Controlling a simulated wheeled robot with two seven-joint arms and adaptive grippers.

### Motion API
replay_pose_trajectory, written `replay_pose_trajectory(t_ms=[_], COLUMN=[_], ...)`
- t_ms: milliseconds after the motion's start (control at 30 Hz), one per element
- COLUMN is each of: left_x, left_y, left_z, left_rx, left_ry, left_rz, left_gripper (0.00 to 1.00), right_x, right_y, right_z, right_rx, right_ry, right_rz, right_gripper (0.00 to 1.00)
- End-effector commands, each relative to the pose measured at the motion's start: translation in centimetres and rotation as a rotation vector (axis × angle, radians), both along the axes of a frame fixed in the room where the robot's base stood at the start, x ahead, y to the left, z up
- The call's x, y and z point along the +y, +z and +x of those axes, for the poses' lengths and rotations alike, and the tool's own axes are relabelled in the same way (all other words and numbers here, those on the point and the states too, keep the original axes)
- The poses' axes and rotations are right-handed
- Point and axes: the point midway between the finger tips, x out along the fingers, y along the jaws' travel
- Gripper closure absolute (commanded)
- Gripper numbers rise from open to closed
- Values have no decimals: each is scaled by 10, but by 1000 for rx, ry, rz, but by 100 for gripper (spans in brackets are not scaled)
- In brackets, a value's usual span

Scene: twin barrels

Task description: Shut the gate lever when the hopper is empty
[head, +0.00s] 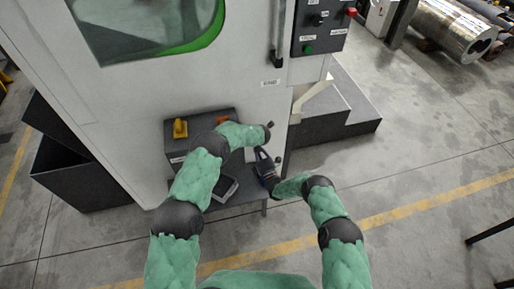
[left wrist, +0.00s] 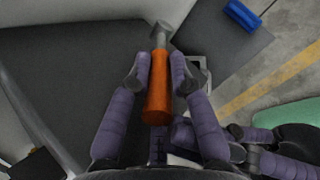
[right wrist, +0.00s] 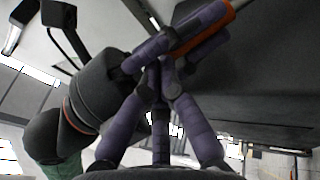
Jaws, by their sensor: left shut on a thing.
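My left gripper (left wrist: 160,72) is shut on an orange handle (left wrist: 158,98) with a grey metal head at its far end. The handle also shows at the top of the right wrist view (right wrist: 228,14), beside my left gripper's purple fingers. My right gripper (right wrist: 160,72) is close beside the left one, its fingertips drawn together with nothing clearly seen between them. In the head view the right gripper (head: 266,164) is below and near the end of my left arm. I cannot make out a hopper or a gate lever.
A large white machine (head: 240,85) stands ahead, with a control panel (head: 320,25) at upper right. Black bins (head: 70,170) are at left. A blue object (left wrist: 242,14) lies at upper right in the left wrist view.

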Motion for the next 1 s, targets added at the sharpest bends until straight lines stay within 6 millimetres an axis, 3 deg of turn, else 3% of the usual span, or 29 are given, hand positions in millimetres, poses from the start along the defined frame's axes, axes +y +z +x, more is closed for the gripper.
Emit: replay_pose_trajectory(t_ms=[33,300,333,400,767,1000], left_x=[-3,-5,-5,-5,-4,-9], left_y=[-10,-11,-11,-11,-6,14], left_z=[-9,-10,-10,-10,-8,-18], left_rx=[22,23,24,23,16,13], left_ry=[-4,-5,-6,-6,-6,-6], left_rz=[1,1,0,0,0,0], left_gripper=[100,100,76,56,55,55], right_x=[1,1,1,1,1,1], right_y=[6,8,9,9,8,7], right_z=[5,8,8,8,7,6], right_rx=[2,2,2,0,0,3], right_ry=[-1,-2,-2,-2,-1,-2], right_rz=[-5,-8,-8,-8,-6,-6], right_gripper=[100,100,100,100,100,100])
